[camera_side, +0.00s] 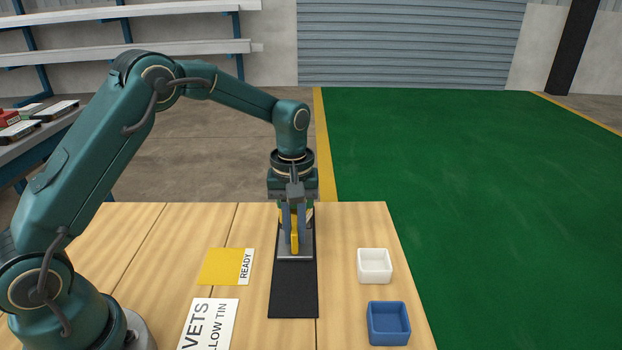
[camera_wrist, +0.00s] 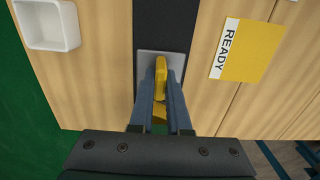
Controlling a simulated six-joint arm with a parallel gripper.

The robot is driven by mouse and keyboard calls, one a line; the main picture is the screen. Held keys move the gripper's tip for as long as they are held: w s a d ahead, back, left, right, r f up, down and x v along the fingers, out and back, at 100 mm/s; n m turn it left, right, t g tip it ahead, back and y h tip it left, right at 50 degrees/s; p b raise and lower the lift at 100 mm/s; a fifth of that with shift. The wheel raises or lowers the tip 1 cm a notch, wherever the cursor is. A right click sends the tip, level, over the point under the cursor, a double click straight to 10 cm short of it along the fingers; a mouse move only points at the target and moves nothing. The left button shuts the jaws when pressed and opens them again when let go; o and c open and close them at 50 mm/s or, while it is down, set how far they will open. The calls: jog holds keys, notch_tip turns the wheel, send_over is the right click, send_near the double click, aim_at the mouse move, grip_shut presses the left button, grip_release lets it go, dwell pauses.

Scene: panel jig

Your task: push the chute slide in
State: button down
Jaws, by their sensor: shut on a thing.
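A yellow upright piece (camera_side: 295,240), which looks like the handle of the chute slide, stands at a light grey plate (camera_side: 296,257) on the black strip. My gripper (camera_side: 294,228) points down over the plate and is shut on the yellow piece. In the wrist view, the yellow piece (camera_wrist: 160,73) sticks out past my gripper's fingertips (camera_wrist: 160,97), over the grey plate (camera_wrist: 147,61). More yellow shows between the fingers nearer the palm. My fingers and wrist hide the far part of the plate and the slide's track, so I cannot tell how far in the slide is.
The black strip (camera_side: 293,295) runs along the wooden table. A white tray (camera_side: 374,267) and a blue tray (camera_side: 388,324) stand to its right. A yellow READY card (camera_side: 225,267) and a white lettered card (camera_side: 208,324) lie to its left. The table's right edge is near the trays.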

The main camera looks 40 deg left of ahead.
jog(key=shift+w+a, duration=0.25)
jog(key=c, duration=1.1)
grip_release()
jog(key=shift+o, duration=1.1)
jog(key=shift+s, duration=0.1)
jog(key=shift+d, duration=0.1)
jog(key=shift+r, duration=2.6)
